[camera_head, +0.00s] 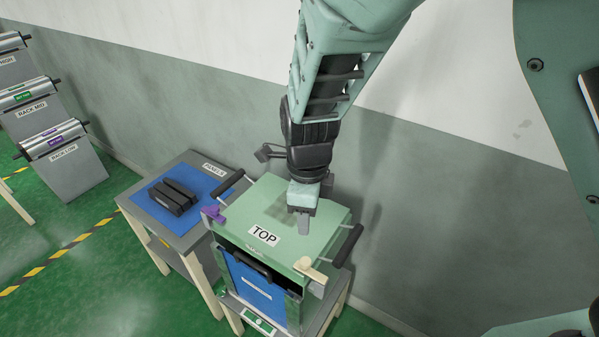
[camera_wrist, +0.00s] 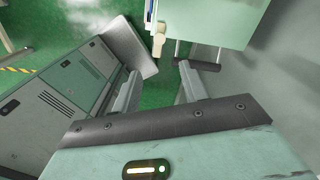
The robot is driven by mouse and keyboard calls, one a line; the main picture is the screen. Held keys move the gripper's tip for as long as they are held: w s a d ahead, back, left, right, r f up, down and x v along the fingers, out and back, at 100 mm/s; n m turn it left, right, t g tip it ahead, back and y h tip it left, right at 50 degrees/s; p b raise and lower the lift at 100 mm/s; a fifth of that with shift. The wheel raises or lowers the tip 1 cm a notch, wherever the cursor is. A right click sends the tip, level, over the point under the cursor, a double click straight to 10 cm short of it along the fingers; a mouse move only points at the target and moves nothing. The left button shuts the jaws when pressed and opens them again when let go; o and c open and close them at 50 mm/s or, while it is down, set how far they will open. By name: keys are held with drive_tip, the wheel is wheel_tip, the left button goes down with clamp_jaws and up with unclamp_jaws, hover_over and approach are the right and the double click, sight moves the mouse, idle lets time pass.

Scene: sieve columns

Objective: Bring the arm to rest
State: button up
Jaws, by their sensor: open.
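My arm comes down from the top of the head view. My gripper (camera_head: 303,222) points down over the pale green lid marked TOP (camera_head: 325,225), toward its back right. In the wrist view my gripper (camera_wrist: 160,73) shows two grey fingers spread apart with nothing between them. The green lid also shows at the top of the wrist view (camera_wrist: 210,20), beyond the fingertips. Whether the gripper touches the lid cannot be told from the head view.
The lid has black side handles (camera_head: 347,246) and a cream latch (camera_head: 312,272), above a blue-fronted unit (camera_head: 252,283). A side table (camera_head: 150,222) with a blue mat holds dark blocks (camera_head: 173,196). Racks with rollers (camera_head: 55,140) stand far left. A wall (camera_head: 420,190) runs close behind.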

drive_tip(key=s+d+r+n+b, duration=0.2)
drive_tip(key=s+n, duration=0.7)
drive_tip(key=n, duration=0.5)
drive_tip(key=s+d+r+n+b, duration=0.2)
drive_tip(key=s+d+r+n, duration=0.2)
drive_tip(key=n, duration=1)
drive_tip(key=shift+s+d+r+n+y+b, duration=0.35)
drive_tip(key=shift+s+d, duration=1.2)
drive_tip(key=shift+s, duration=0.95)
